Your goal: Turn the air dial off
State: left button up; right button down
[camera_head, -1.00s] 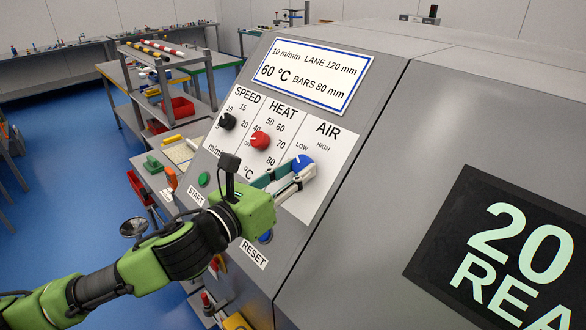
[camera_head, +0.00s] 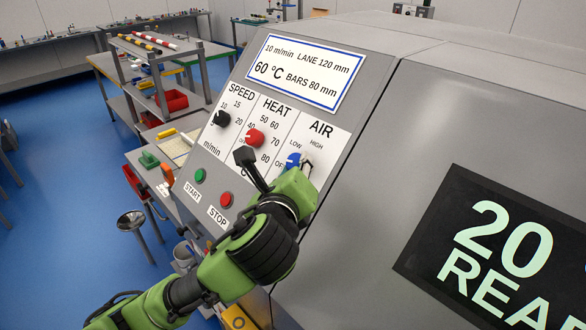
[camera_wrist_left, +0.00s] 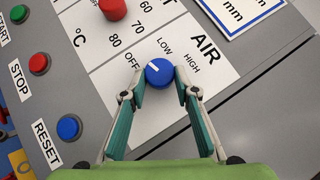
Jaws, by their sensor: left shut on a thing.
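The blue air dial (camera_head: 292,160) sits on the white AIR panel at the right of the dial row. It also shows in the left wrist view (camera_wrist_left: 159,66). Its white mark points up and left in the wrist view, on the OFF side of LOW. My left gripper (camera_head: 300,168) reaches the dial from below. In the wrist view the left gripper's fingertips (camera_wrist_left: 160,88) are closed in on both sides of the dial. The green wrist hides part of the panel below the dial in the head view. My right gripper is out of view.
The red heat dial (camera_head: 255,137) and black speed dial (camera_head: 221,118) are to the left. Below are the green start button (camera_head: 200,175) and red stop button (camera_head: 226,199). The blue reset button (camera_wrist_left: 69,127) shows in the wrist view. A dark display (camera_head: 490,250) is at right.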

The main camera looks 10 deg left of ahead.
pick_arm(q)
jog(key=shift+d+n+g+y, duration=0.1)
jog(key=shift+n+g+y, duration=0.25)
jog(key=shift+n, duration=0.25)
jog(key=o, duration=1)
jog(key=shift+o, duration=0.5)
jog(key=shift+w+f, duration=0.1)
jog(key=shift+w, duration=0.05)
jog(key=shift+s, duration=0.25)
jog(key=v, duration=0.7)
